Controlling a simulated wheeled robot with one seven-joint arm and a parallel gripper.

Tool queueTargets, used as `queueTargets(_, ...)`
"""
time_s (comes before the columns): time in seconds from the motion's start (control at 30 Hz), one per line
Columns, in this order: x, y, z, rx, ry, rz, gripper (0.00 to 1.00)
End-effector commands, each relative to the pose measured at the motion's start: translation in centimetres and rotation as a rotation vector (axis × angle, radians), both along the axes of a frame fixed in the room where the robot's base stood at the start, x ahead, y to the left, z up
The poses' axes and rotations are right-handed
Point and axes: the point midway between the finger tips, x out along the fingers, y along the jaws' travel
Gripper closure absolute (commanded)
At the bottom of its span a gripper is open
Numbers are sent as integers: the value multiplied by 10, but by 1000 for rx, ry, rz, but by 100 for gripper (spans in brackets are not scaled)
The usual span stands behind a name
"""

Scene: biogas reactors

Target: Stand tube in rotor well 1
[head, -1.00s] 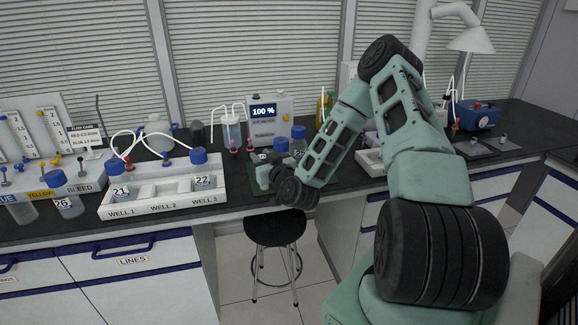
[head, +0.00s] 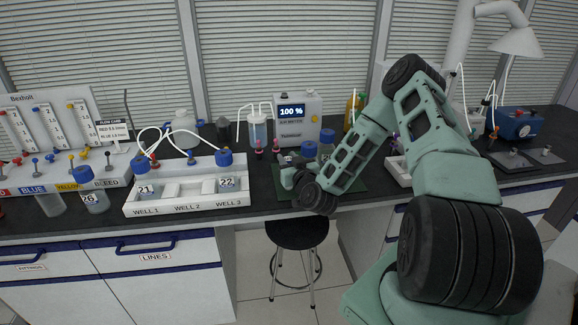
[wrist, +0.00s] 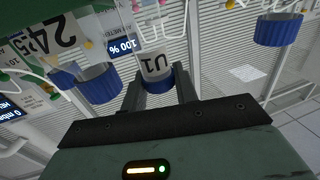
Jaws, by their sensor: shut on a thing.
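My gripper (wrist: 158,92) is shut on a small clear container (wrist: 156,66) with a blue band and a dark mark like "U1", upside down in the wrist view. In the head view my gripper (head: 291,177) is low over the green mat, and the held thing cannot be made out. A white tray (head: 187,207) is marked WELL 1, WELL 2 and WELL 3. Bottle 21 (head: 146,190) stands in WELL 1 and bottle 22 (head: 227,184) in WELL 3; WELL 2 looks empty. I cannot make out a rotor.
Blue-capped bottles (head: 327,136) stand close behind my gripper, by the gas meter (head: 297,116) reading 100 %. A large numbered bottle (wrist: 60,38) is beside the held container in the wrist view. A stool (head: 297,235) stands below the bench. Bottle 26 (head: 95,202) is left of the tray.

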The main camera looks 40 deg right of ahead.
Motion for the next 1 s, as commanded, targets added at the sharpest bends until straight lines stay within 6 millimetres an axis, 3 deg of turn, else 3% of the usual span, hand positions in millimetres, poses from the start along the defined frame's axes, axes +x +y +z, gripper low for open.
queueTargets(0.2,0,0,-25,3,1,0,100)
queueTargets(0.6,0,0,-31,0,0,1,100)
queueTargets(0.63,0,0,-31,0,0,1,68)
queueTargets(0.7,0,0,-30,0,0,0,49)
queueTargets(1.0,0,0,-28,1,1,0,49)
